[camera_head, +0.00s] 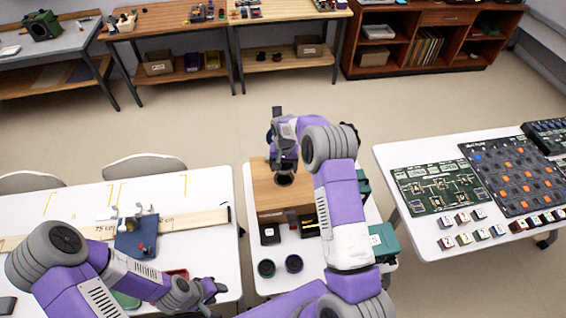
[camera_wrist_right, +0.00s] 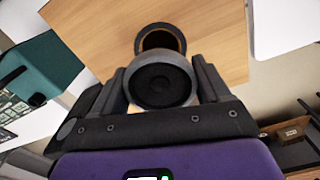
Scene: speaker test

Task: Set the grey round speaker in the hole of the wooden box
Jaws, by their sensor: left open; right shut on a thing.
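The wooden box (camera_head: 264,193) stands on the middle white table; its light wood top also fills much of the right wrist view (camera_wrist_right: 90,22). My right gripper (camera_head: 284,166) is over the box top, its fingers shut on both sides of the grey round speaker (camera_wrist_right: 160,84). The speaker's dark cone faces the wrist camera. The round hole (camera_wrist_right: 160,38) shows just beyond the speaker, dark with a wooden edge, partly covered by it. I cannot tell the height of the speaker above the top.
Two dark round pieces (camera_head: 293,263) and small black boxes (camera_head: 270,235) sit in front of the wooden box. Teal cases (camera_head: 384,242) stand at its right. The left table (camera_head: 80,205) holds a plank and a blue fixture (camera_head: 137,237). The right table carries boards (camera_head: 440,188).

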